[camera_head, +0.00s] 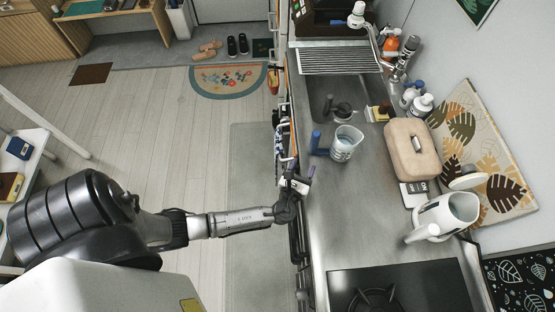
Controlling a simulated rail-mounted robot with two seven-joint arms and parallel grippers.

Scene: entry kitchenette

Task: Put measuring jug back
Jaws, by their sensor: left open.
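A clear measuring jug (346,146) with a blue handle stands on the steel counter (345,215), at the near edge of the sink. Its handle points left, towards the counter's front edge. My left gripper (302,182) is open at the front edge of the counter, below and left of the jug in the picture. It is apart from the jug, and I see nothing held in it. My right gripper is out of view.
A sink (335,100) with a drying rack lies beyond the jug. A beige bread box (412,149), a scale (413,193) and a white kettle (445,215) stand along the wall. A black hob (400,289) is nearest. The counter between jug and hob is clear.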

